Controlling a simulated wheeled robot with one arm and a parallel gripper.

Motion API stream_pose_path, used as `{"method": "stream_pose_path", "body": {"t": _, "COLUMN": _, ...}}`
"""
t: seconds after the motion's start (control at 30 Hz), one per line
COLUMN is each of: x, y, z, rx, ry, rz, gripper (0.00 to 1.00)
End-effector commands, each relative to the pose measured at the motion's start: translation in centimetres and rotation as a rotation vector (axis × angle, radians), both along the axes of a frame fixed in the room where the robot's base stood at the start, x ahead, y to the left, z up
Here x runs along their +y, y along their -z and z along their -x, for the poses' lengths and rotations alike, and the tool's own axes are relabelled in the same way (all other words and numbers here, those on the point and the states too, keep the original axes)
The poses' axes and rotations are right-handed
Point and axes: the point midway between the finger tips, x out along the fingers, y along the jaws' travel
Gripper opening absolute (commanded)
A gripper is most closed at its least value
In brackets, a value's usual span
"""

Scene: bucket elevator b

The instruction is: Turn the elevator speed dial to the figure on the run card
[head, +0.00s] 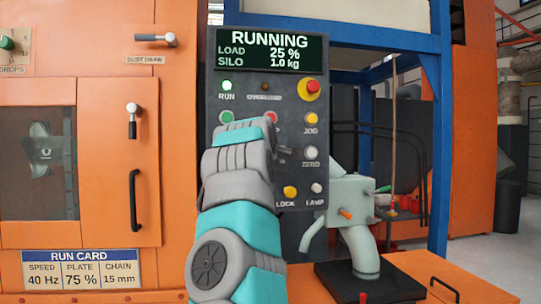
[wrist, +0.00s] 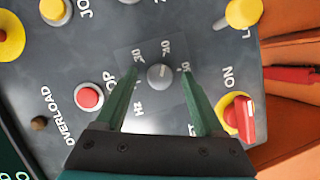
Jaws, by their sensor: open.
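The run card (head: 82,270) on the orange machine reads speed 40 Hz, plate 75 %, chain 15 mm. The control panel (head: 263,110) has a display (head: 271,51) reading RUNNING, load 25 %, silo 1.0 kg. In the wrist view the grey round speed dial (wrist: 160,77) sits on a dark square plate with Hz and partly legible figures. My gripper (wrist: 160,72) is open, its two green fingers on either side of the dial with a gap to each. In the head view my arm hides the dial and the fingers. The dial's setting cannot be read.
Close to the dial are a red button (wrist: 89,96) and a red switch on a yellow base (wrist: 240,115). A red emergency button (head: 311,88) is at the panel's upper right. A pale machine with a spout (head: 352,200) stands right of the panel.

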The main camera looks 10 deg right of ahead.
Motion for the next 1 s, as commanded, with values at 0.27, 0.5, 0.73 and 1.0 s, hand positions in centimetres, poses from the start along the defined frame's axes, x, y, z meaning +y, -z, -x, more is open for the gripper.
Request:
{"method": "stream_pose_path", "body": {"t": 0.27, "x": 1.0, "y": -0.1, "z": 2.6, "rx": -0.002, "ry": -0.002, "rz": -0.003, "gripper": 0.71}}
{"method": "stream_pose_path", "body": {"t": 0.5, "x": 2.2, "y": -1.0, "z": 5.9, "rx": -0.002, "ry": 0.000, "rz": -0.001, "gripper": 0.71}}
{"method": "stream_pose_path", "body": {"t": 0.73, "x": 2.5, "y": -1.4, "z": 7.2, "rx": -0.001, "ry": 0.000, "rz": -0.001, "gripper": 0.71}}
{"method": "stream_pose_path", "body": {"t": 1.0, "x": 2.5, "y": -1.4, "z": 7.2, "rx": 0.000, "ry": 0.000, "rz": 0.000, "gripper": 0.71}}
